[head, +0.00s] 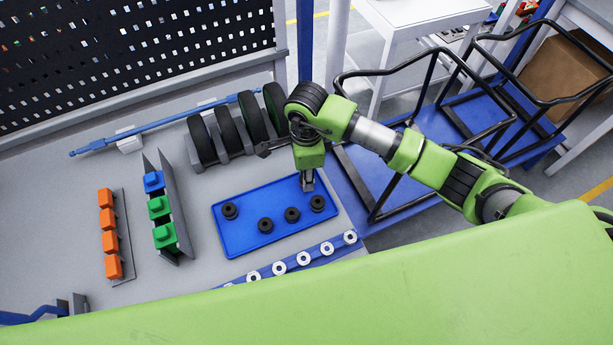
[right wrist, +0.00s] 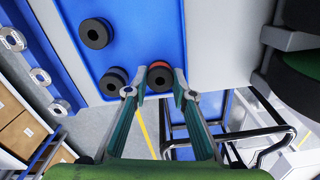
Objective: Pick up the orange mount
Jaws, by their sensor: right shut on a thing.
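Several orange mounts (head: 109,232) stand in a row on a grey strip at the left of the bench in the head view. My right gripper (head: 308,185) is far to their right, over the right end of a blue tray (head: 255,190). In the right wrist view, its fingertips (right wrist: 161,91) are on either side of a dark round part (right wrist: 160,76) with a reddish-orange rim, and the gripper is shut on it. Other black round parts (head: 265,225) sit on the tray, one close beside the gripper. My left gripper is not in view.
A holder with a blue block (head: 153,181) and two green blocks (head: 163,234) stands between the mounts and the tray. Black wheels (head: 230,130) stand behind the tray. A blue rail with white rings (head: 303,258) runs along the front. Black-framed carts (head: 400,175) stand right of the bench.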

